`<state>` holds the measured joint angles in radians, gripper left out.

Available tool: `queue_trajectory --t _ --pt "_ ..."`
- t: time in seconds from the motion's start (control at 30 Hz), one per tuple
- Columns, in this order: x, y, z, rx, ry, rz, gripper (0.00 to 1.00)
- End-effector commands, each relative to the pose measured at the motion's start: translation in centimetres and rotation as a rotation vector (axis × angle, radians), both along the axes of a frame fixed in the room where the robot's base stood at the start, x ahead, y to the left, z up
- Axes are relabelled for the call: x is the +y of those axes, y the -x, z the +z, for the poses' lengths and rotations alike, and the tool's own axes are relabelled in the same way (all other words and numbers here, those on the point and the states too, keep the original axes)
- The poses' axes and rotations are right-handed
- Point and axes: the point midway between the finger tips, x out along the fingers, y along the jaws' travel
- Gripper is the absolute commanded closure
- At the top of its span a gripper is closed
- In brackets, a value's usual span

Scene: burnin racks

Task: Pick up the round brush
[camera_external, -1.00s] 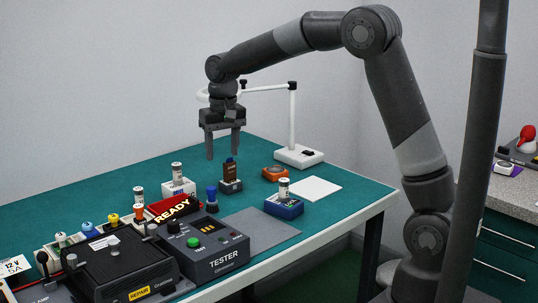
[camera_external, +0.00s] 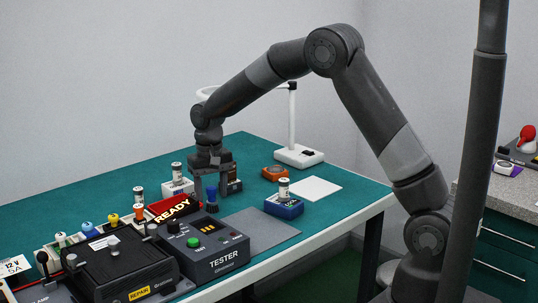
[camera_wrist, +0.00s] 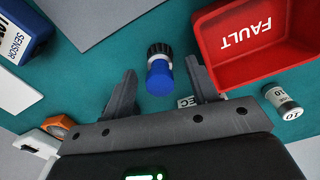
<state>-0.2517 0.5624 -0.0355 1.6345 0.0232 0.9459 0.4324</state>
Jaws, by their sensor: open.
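The round brush, with a blue handle and a dark ribbed end, stands on the green table in the external view (camera_external: 211,201). In the wrist view it shows blue in front and black beyond (camera_wrist: 159,74). My gripper (camera_external: 210,193) is open and low over the table, fingers pointing down. In the wrist view the brush appears in the gap between the two fingertips (camera_wrist: 160,76), with space on both sides. No contact shows; how far the fingers reach down beside it is hard to tell.
A red FAULT bin (camera_wrist: 245,72) is close to one finger, with a small labelled cylinder (camera_wrist: 282,102) beside it. The tester (camera_external: 207,255) stands in front. A blue sensor box (camera_external: 284,208) and grey mat (camera_external: 262,226) lie right.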

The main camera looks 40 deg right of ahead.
Motion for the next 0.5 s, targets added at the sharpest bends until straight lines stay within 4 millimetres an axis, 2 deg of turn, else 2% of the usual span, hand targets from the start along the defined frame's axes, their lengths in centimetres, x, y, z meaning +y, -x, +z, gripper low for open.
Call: queue_trajectory --t 0.1,0.2,0.4,0.5 --pt "0.0 0.0 -1.5 0.001 0.0 0.0 0.46" --pt "0.0 0.0 -2.1 -0.001 0.0 0.0 0.46" --pt "0.0 0.0 -2.1 -0.001 -0.001 0.0 0.46" --pt "0.0 0.0 -2.1 -0.001 -0.001 0.0 0.54"
